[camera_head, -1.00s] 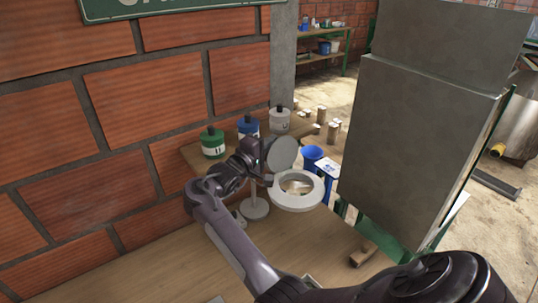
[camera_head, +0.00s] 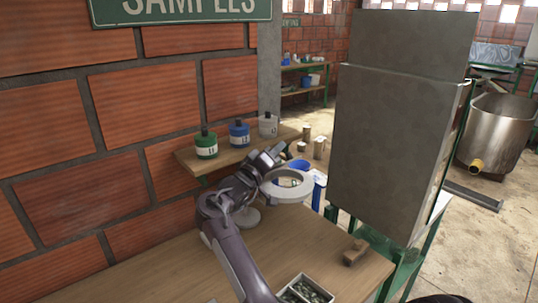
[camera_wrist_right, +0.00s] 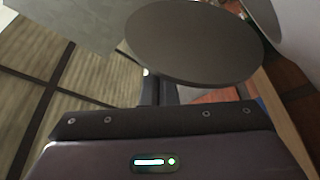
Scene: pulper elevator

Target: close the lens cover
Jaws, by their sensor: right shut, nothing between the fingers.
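The magnifier's pale ring (camera_head: 289,187) stands over the bench on its stand, whose round base (camera_head: 246,217) shows partly behind my right arm. I see through the ring's opening to what lies behind it. In the right wrist view the lens cover (camera_wrist_right: 195,40) is a flat grey disc, tilted, just beyond my right fingertips (camera_wrist_right: 158,90). I cannot tell whether they touch it. In the head view my right gripper (camera_head: 268,160) is shut and empty, just above and left of the ring. The cover is not clear there. My left gripper is not in view.
A large grey metal box (camera_head: 395,140) stands right of the ring. The bench's front left is clear.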

